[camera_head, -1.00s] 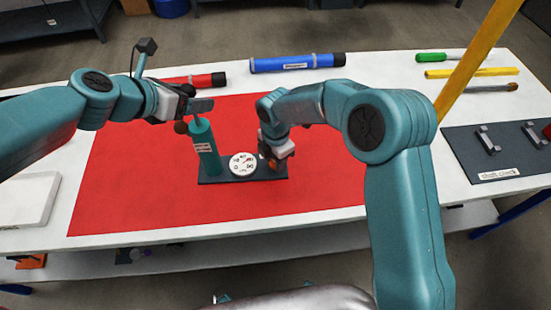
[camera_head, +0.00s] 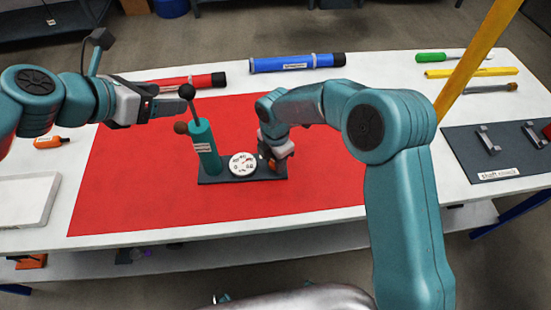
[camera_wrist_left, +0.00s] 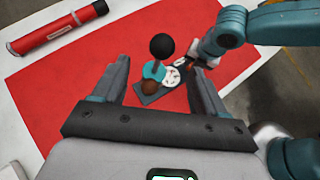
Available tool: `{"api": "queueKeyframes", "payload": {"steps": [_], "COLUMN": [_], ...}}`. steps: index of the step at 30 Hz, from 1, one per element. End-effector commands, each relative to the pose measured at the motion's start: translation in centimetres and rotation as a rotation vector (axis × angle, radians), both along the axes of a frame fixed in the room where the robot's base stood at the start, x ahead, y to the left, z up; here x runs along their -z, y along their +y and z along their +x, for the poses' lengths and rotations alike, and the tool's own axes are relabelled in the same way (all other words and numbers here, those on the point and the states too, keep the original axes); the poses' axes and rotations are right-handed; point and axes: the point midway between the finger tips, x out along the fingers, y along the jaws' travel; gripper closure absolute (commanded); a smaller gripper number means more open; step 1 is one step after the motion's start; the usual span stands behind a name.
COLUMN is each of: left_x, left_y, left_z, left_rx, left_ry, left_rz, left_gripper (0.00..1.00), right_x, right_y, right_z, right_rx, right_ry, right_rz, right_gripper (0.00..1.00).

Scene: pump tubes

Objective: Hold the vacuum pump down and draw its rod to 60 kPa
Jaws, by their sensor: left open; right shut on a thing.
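The vacuum pump stands on the red mat (camera_head: 120,195). It has a teal cylinder (camera_head: 206,148), a rod with a black ball knob (camera_head: 187,91) on top, a brown ball at its side (camera_head: 181,128), a dark base plate (camera_head: 222,178) and a white round gauge (camera_head: 242,164). The rod stands out of the cylinder. My left gripper (camera_head: 178,100) is open just left of the knob; in the left wrist view the knob (camera_wrist_left: 162,46) shows beyond and between the open fingers. My right gripper (camera_head: 272,164) is shut at the base plate's right end, beside the gauge; its fingertips are mostly hidden.
A red tube (camera_head: 190,82) and a blue tube (camera_head: 295,63) lie at the back. A white tray (camera_head: 25,200) and an orange bottle (camera_head: 48,142) are at the left. A dark board with clips (camera_head: 495,155) and several tools are at the right.

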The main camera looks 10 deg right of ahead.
Motion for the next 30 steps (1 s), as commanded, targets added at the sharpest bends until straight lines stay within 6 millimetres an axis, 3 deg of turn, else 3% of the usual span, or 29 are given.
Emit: {"api": "queueKeyframes", "payload": {"steps": [7, 8, 10, 21, 26, 30], "left_x": [-0.1, -0.1, -0.1, -0.1, -0.1, -0.1], "left_y": [0.1, 0.1, 0.1, 0.1, 0.1, 0.1], "left_z": [-0.1, -0.1, -0.1, -0.1, -0.1, -0.1], "left_rx": [0.0, 0.0, 0.0, 0.0, -0.001, -0.001], "left_ry": [0.0, 0.0, 0.0, 0.0, 0.001, 0.0], "left_rz": [0.0, 0.0, 0.0, 0.0, -0.001, 0.0], "left_gripper": [0.28, 0.28, 0.28, 0.28, 0.28, 0.28], "right_x": [-0.1, -0.1, -0.1, -0.6, -3.5, -6.9], "right_y": [0.0, 0.0, 0.0, 0.0, 0.0, 0.1], "right_z": [0.1, 0.1, 0.1, 0.1, 0.1, 0.1], "right_rx": [0.001, 0.001, 0.001, 0.001, 0.0, 0.0], "right_ry": [-0.002, -0.002, -0.002, -0.004, -0.006, -0.008], "right_rz": [0.001, 0.001, 0.001, 0.001, 0.001, 0.002], "right_gripper": [1.0, 0.59, 0.36, 0.36, 0.36, 0.36]}}
